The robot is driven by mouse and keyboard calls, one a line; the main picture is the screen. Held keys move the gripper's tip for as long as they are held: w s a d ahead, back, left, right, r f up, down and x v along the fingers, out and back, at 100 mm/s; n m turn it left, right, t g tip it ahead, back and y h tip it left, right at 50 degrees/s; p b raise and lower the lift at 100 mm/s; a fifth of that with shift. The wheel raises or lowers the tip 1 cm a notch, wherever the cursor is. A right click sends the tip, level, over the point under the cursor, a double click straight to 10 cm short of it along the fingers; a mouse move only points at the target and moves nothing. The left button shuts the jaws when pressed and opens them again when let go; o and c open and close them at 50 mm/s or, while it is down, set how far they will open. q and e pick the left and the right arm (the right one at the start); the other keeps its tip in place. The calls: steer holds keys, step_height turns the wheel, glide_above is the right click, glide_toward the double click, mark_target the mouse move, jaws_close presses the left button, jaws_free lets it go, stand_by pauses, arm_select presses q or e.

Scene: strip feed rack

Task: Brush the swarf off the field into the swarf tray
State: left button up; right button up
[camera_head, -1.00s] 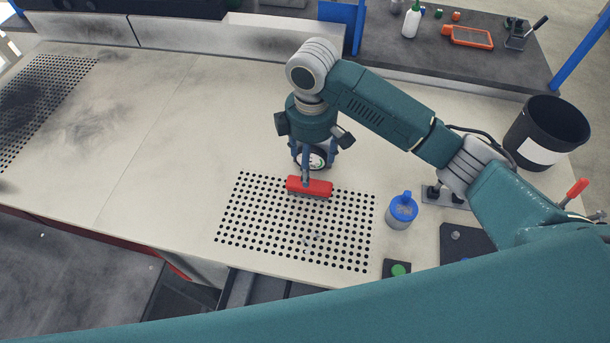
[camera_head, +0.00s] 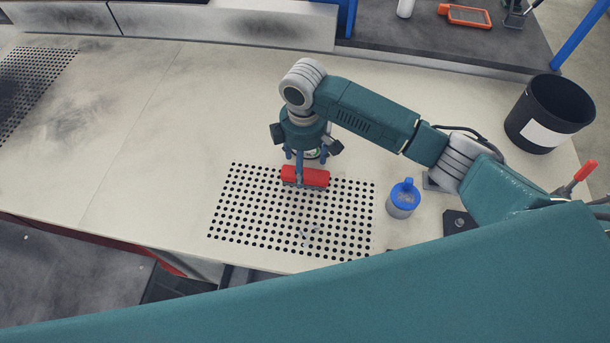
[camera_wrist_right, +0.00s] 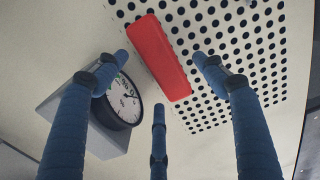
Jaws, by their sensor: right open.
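The red brush (camera_head: 315,178) lies on the far edge of the field (camera_head: 255,220), a grid of black holes in the pale bench top. A small patch of pale swarf (camera_head: 310,232) shows faintly near the field's front. My right gripper (camera_head: 302,168) is open just above the brush, one finger in front of it in the head view. In the right wrist view, the brush (camera_wrist_right: 158,57) lies between the spread fingers, which look apart from it. I cannot pick out the swarf tray for certain. My left gripper is out of view.
A dial gauge on a grey block (camera_wrist_right: 120,100) stands close beside the fingers. A blue-capped container (camera_head: 403,200) is right of the field. A black bin (camera_head: 550,110) stands at the far right. The bench to the left is clear.

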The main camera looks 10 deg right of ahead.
mark_target(306, 170)
steer(key=shift+d+f+p, duration=0.15)
steer(key=shift+f, duration=0.9)
steer(key=shift+d+f+p, duration=0.1)
steer(key=shift+f+p, duration=0.05)
steer(key=shift+f, duration=0.9)
steer(key=c, duration=1.3)
steer(key=shift+c, duration=0.2)
step_height(306, 170, up, 20)
steer(key=b, duration=0.1)
